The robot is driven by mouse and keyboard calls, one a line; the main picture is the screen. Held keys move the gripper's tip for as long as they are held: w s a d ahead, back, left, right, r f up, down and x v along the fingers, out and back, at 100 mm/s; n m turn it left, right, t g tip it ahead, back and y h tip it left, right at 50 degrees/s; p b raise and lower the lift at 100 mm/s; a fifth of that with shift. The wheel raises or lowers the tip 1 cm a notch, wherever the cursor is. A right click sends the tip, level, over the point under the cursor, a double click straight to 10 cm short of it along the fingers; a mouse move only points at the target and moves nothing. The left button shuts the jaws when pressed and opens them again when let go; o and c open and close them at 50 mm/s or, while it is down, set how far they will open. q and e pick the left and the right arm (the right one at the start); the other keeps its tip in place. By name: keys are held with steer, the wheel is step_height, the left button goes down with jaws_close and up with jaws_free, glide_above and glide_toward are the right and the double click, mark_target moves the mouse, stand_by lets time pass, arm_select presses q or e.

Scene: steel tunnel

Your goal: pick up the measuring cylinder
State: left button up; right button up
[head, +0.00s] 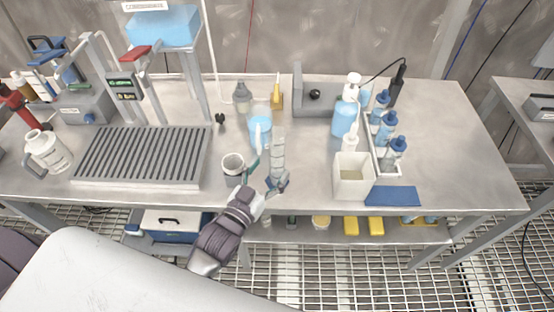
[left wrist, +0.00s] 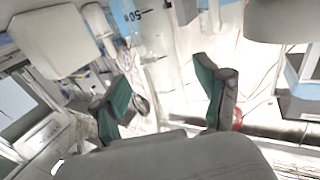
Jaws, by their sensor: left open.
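The measuring cylinder (head: 278,148) is a tall, clear, narrow vessel with faint markings, standing on the steel bench near the middle of the head view. My left gripper (head: 265,175) reaches over the bench's front edge, open, with its fingers just in front of the cylinder's lower part. I cannot tell whether they touch it. In the left wrist view the two green-padded fingers (left wrist: 166,98) are spread with nothing held between them. Clear, washed-out glass shows beyond them, with a blue part marked 50 (left wrist: 132,15) at the top. My right gripper is not in view.
A blue-filled beaker (head: 260,124) stands just behind left of the cylinder, and a grey cup (head: 233,166) stands left of the gripper. A ribbed grey plate (head: 142,156) lies further left. A white open box (head: 353,178) and a bottle rack (head: 384,158) stand to the right.

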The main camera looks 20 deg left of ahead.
mark_target(273, 162)
arm_select(q)
steer(key=w, duration=0.2)
steer(key=w+p, duration=0.1)
steer(key=w, duration=0.1)
steer(key=shift+d+r, duration=0.3)
steer(key=shift+r, duration=0.05)
steer(key=shift+w+f, duration=0.1)
steer(key=shift+w, duration=0.35)
steer(key=shift+s, duration=0.1)
steer(key=shift+c, duration=1)
steer(key=c, duration=1.1)
